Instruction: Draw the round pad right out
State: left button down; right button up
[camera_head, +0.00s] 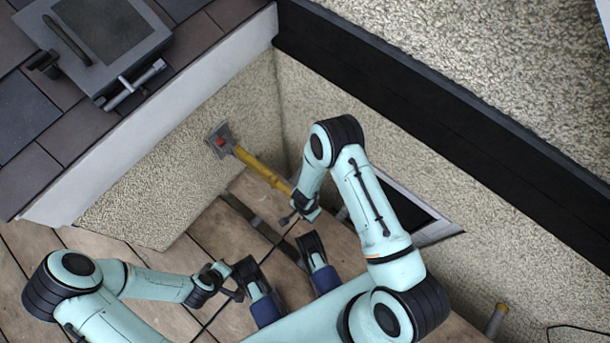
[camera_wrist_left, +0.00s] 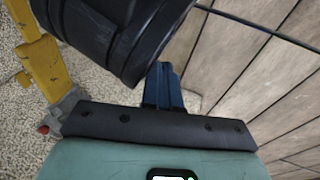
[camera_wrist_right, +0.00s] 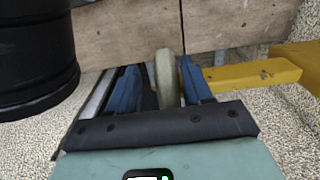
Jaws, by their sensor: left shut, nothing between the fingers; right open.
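A pale beige rounded piece (camera_wrist_right: 165,72), seemingly the round pad seen edge-on, stands between the blue fingers of my right gripper (camera_wrist_right: 159,80) in the right wrist view. The fingers are apart, with a gap on either side of it. In the head view the right gripper (camera_head: 292,214) is low above the boards, and the pad cannot be made out there. My left gripper (camera_head: 235,288) is shut and empty above the boards at the lower left. Its closed blue fingers also show in the left wrist view (camera_wrist_left: 163,86).
A yellow bar (camera_head: 262,169) with a square end plate (camera_head: 220,140) runs beside the right gripper. It also shows in the right wrist view (camera_wrist_right: 245,76). Rough walls (camera_head: 180,150) enclose the boards (camera_head: 225,235). A dark cable (camera_head: 250,268) crosses them. A grey hatch (camera_head: 95,35) sits on the tiles.

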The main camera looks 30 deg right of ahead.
jog(key=shift+w, duration=0.1)
jog(key=shift+r, duration=0.3)
pick_arm(q)
jog(key=s+d+r+g+h+p, duration=0.1)
jog(key=s+d+r+g+p, duration=0.2)
jog(key=s+r+p, duration=0.4)
jog(key=shift+s+d+r+m, duration=0.3)
jog(key=shift+s+d+r, duration=0.25)
jog(key=shift+s, duration=0.55)
pick_arm(e)
notch_tip(320, 180, up, 13)
jog(key=shift+f, duration=0.1)
